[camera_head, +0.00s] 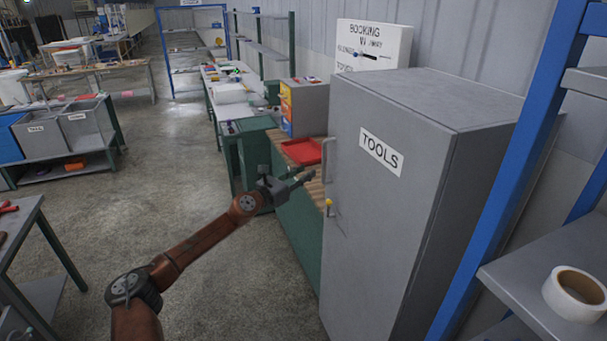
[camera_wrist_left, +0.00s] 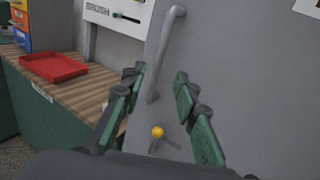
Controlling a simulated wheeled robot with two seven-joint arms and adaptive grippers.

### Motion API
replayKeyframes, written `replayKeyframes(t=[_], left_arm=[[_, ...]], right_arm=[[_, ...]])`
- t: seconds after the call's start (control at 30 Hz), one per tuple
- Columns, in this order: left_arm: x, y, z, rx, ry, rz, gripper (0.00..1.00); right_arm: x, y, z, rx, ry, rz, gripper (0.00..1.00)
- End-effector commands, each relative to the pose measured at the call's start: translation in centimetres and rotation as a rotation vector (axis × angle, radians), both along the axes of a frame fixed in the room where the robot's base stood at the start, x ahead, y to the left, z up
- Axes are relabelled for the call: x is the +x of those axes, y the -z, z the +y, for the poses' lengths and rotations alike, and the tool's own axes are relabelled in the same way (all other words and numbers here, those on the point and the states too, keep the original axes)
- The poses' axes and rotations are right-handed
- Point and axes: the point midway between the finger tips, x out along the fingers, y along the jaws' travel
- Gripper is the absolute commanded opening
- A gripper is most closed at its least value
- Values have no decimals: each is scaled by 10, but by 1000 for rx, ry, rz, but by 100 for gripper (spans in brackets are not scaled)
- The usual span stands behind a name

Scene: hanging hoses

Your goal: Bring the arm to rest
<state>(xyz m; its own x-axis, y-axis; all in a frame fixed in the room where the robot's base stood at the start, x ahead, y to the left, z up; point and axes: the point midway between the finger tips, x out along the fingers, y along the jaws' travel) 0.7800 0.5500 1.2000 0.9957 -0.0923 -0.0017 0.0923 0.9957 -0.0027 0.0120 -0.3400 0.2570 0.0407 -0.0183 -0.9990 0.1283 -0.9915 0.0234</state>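My left arm reaches in from the left in the head view, and its gripper (camera_head: 300,178) is in front of the grey cabinet marked TOOLS (camera_head: 386,220), near its left edge. In the left wrist view the two green-padded fingers (camera_wrist_left: 160,95) are spread apart with nothing between their pads. Beyond them are the cabinet door's grey handle (camera_wrist_left: 158,55) and a key with a yellow head (camera_wrist_left: 158,132). The door looks shut. The handle (camera_head: 328,170) and yellow key (camera_head: 329,205) also show in the head view. My right gripper is in neither view.
A wooden-topped green bench (camera_head: 300,215) with a red tray (camera_head: 302,151) stands left of the cabinet. A blue-posted shelf (camera_head: 530,290) with a tape roll (camera_head: 577,294) is at the right. A dark table (camera_head: 20,235) is at the left edge. Floor between is open.

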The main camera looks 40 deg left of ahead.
Motion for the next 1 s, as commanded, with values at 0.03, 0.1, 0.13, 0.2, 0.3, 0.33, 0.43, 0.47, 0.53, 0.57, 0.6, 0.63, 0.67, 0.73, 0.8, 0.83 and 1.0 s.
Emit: replayKeyframes(t=[0.03,0.1,0.13,0.2,0.3,0.33,0.43,0.47,0.53,0.57,0.6,0.63,0.67,0.73,0.8,0.83,1.0], left_arm=[[0,0,0,0,0,0,28],[0,0,0,0,0,0,28],[0,0,0,0,0,0,28],[0,0,0,0,0,0,28],[0,0,0,0,0,0,28],[0,0,0,0,0,0,28],[0,1,0,-3,-1,1,28],[1,4,1,-9,-2,4,28],[2,18,5,-47,-11,17,28],[2,27,8,-74,-18,26,28],[3,44,14,-121,-31,42,28],[3,61,18,-164,-42,58,28],[3,77,23,-211,-56,73,28],[0,125,36,-339,-96,114,28],[-6,175,48,-471,-146,154,28],[-9,196,53,-523,-168,171,28],[-41,315,74,-810,-303,255,28]], right_arm=[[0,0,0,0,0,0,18],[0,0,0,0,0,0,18],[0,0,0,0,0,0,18],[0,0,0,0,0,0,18],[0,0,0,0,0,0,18],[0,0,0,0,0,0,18],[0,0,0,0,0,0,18],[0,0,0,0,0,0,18],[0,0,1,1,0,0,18],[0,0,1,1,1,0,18],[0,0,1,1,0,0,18],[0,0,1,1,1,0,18],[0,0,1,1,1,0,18],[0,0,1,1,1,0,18],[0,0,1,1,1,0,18],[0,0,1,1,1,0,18],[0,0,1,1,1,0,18]])
